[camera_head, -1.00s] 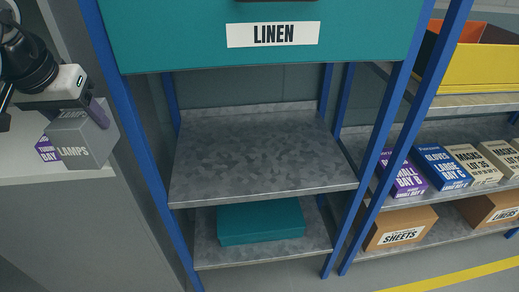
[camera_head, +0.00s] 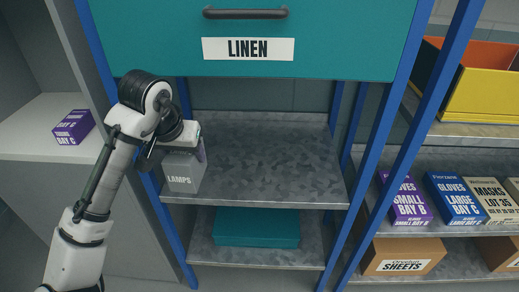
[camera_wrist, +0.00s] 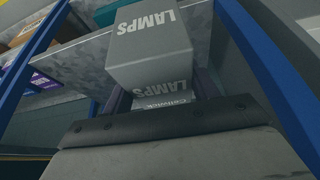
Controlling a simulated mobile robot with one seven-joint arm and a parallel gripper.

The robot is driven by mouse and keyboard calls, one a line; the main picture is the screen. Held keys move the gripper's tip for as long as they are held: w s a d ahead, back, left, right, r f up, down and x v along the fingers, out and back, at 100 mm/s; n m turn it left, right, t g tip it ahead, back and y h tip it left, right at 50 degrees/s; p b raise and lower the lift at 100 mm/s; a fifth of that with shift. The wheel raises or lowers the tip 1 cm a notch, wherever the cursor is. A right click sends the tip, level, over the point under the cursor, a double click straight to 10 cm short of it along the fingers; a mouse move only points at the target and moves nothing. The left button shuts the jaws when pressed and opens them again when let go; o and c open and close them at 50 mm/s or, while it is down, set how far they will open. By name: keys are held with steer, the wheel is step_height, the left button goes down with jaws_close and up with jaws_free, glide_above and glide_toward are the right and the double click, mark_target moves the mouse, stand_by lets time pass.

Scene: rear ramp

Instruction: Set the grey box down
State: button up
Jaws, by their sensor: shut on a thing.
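The grey box labelled LAMPS (camera_head: 182,174) is held by my gripper (camera_head: 200,150) at the left front of the middle metal shelf (camera_head: 265,155), beside the blue left post. In the wrist view the grey box (camera_wrist: 152,50) sits between the two fingers, with the shelf's edge (camera_wrist: 95,60) beyond it. My gripper is shut on the box. I cannot tell whether the box's underside touches the shelf. The rest of this shelf is bare.
A teal LINEN drawer (camera_head: 330,50) hangs above the shelf. A teal box (camera_head: 257,228) lies on the shelf below. Blue posts (camera_head: 372,140) bound the bay. A purple box (camera_head: 73,127) stands on the white shelf at left. Boxes such as SHEETS (camera_head: 403,257) fill the right bay.

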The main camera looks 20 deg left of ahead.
steer(key=w+d+f+p, duration=0.1)
steer(key=d+f+p, duration=0.25)
steer(key=d, duration=0.35)
steer(key=w+d+f+p, duration=0.2)
steer(key=d+f, duration=0.3)
steer(key=d, duration=0.3)
steer(key=shift+n, duration=0.3)
steer(key=shift+w+a+f+p, duration=0.65)
steer(key=shift+w+a+p, duration=0.15)
steer(key=shift+w, duration=1.95)
steer(key=shift+w+a+f+p, duration=0.7)
steer(key=shift+w+a, duration=0.2)
steer(key=shift+w, duration=1.9)
steer(key=shift+w+a+f+p, duration=0.65)
steer(key=shift+w+a+p, duration=0.15)
steer(key=shift+w, duration=1.95)
steer(key=shift+f, duration=0.1)
steer(key=o, duration=1.2)
